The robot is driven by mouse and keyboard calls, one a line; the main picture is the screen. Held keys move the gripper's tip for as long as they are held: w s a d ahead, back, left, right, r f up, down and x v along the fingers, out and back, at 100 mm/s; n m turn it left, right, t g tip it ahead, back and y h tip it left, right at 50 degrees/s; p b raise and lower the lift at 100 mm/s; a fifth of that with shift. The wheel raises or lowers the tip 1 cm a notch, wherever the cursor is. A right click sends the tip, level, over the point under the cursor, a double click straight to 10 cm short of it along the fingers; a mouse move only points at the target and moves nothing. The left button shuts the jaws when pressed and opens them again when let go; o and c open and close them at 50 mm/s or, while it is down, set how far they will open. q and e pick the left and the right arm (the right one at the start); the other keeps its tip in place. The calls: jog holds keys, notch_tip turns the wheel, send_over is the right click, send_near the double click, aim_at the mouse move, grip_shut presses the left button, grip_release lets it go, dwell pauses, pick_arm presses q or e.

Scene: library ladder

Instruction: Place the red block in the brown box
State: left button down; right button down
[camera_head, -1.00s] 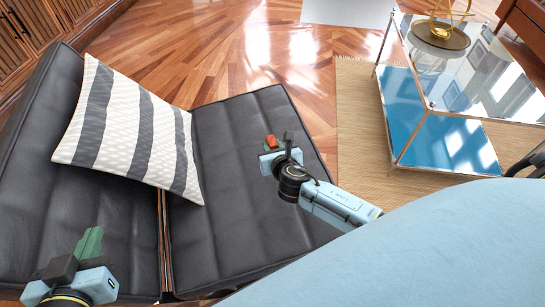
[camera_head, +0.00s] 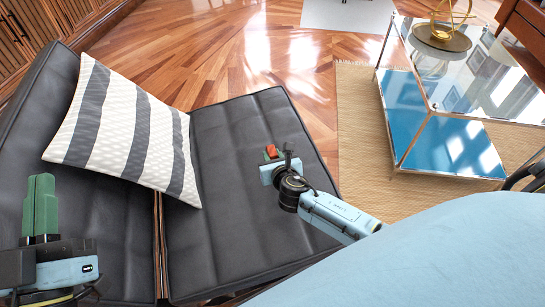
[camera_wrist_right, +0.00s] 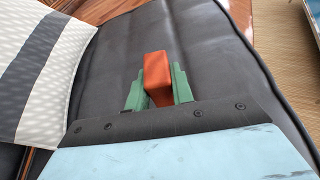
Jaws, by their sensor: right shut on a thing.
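The red block (camera_head: 271,151) is held between the fingers of my right gripper (camera_head: 270,154), above the dark leather seat. It also shows in the right wrist view (camera_wrist_right: 157,76), where the green fingers of my right gripper (camera_wrist_right: 158,88) press on both its sides. My left gripper (camera_head: 41,205) is at the lower left of the head view, over the dark seat. Its green fingers point up the picture and look close together, and I see nothing between them. No brown box is clearly seen.
A dark leather seat (camera_head: 230,236) lies under both arms. A striped cushion (camera_head: 130,130) rests on it at the left. A glass table with a blue lower shelf (camera_head: 450,146) stands at the right on a woven rug (camera_head: 360,135). Wooden floor (camera_head: 215,60) is open beyond the seat.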

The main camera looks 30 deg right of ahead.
jog(key=shift+f, duration=0.1)
jog(key=c, duration=1.7)
grip_release()
jog(key=shift+f, duration=0.1)
jog(key=o, duration=0.5)
